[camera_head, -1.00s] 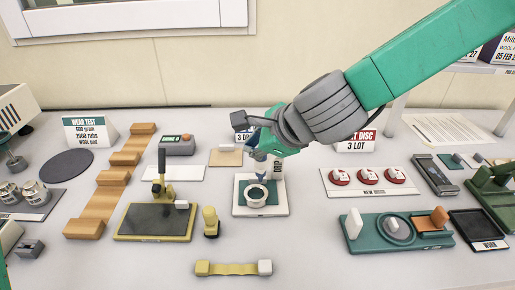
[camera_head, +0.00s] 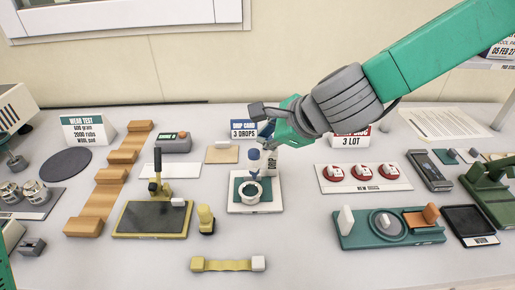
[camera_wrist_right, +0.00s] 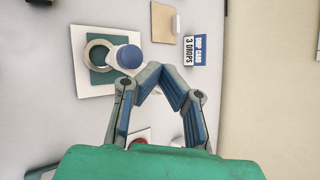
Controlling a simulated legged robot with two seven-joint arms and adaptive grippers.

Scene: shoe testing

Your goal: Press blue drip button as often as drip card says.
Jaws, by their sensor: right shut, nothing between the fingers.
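The blue drip button (camera_head: 254,154) caps the white dripper over a round ring on a green square and white base plate (camera_head: 240,207). In the right wrist view the blue button (camera_wrist_right: 130,56) shows from above, just left of my fingertips. The drip card (camera_head: 243,130) stands behind it and reads "3 DROPS"; it also shows in the right wrist view (camera_wrist_right: 195,50). My right gripper (camera_head: 268,138) is shut and empty, above and slightly right of the button, apart from it in the head view. It partly hides the dripper's upright label. My left gripper is out of view.
A tan block (camera_head: 222,154) lies left of the card. Left are a black pad with a yellow frame (camera_head: 150,220) and a yellow stamp (camera_head: 206,219). Right are red discs on a white tray (camera_head: 365,188) and a green fixture (camera_head: 388,240). Table in front is mostly clear.

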